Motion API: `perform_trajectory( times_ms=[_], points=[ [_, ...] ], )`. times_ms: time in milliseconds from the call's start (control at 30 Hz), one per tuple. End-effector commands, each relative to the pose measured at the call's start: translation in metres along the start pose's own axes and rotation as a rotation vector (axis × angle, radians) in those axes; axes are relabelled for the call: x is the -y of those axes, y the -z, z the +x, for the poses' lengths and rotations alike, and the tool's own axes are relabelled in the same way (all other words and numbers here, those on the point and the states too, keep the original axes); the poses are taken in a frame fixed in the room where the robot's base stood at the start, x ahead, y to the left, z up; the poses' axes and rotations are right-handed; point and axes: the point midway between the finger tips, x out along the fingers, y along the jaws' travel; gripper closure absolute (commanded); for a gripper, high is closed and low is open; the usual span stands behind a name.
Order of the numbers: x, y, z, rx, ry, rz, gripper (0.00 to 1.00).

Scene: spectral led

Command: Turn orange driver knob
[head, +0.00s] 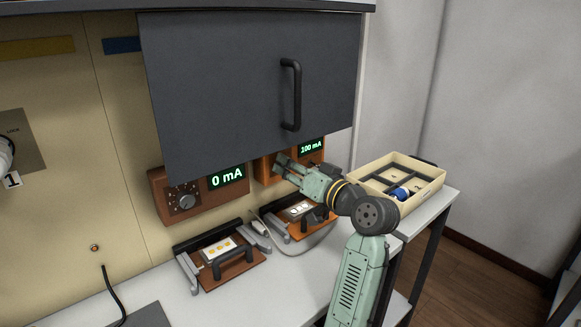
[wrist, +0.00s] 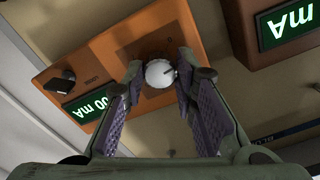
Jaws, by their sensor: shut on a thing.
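The orange driver (head: 265,171) is a box on the back panel, below the dark cabinet door. Its green display reads 100 mA (head: 311,147) in the head view. In the wrist view the driver (wrist: 120,48) shows rotated, with its display partly cut off behind a finger. Its round, pale knob (wrist: 160,73) lies between my fingertips. My gripper (head: 281,164) is shut on the knob, with one finger on each side. In the head view my fingers hide the knob.
A brown driver (head: 207,197) reading 0 mA is to the left. Two fixtures (head: 232,257) (head: 296,212) with black handles sit on the bench below. The grey cabinet door (head: 235,80) hangs just above my gripper. A divided tray (head: 428,197) stands at right.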

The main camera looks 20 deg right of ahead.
Motion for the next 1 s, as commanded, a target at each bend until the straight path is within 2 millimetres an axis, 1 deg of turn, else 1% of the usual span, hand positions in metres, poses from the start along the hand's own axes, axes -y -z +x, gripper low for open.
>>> perform_trajectory(
  times_ms=[67,100,367,667,767,867,1000],
  points=[
    [0.0,0.0,0.0,0.0,0.0,0.0,1.0],
    [0.0,0.0,0.0,0.0,0.0,-0.001,0.72],
    [0.0,0.0,0.0,0.0,0.0,-0.001,0.54],
    [0.0,0.0,-0.001,0.0,0.0,-0.001,0.54],
    [-0.001,0.0,-0.007,-0.001,-0.001,-0.001,0.54],
    [-0.001,0.0,-0.021,-0.002,-0.003,-0.001,0.54],
    [-0.001,0.0,-0.052,-0.002,-0.003,-0.003,0.54]
  ],
)
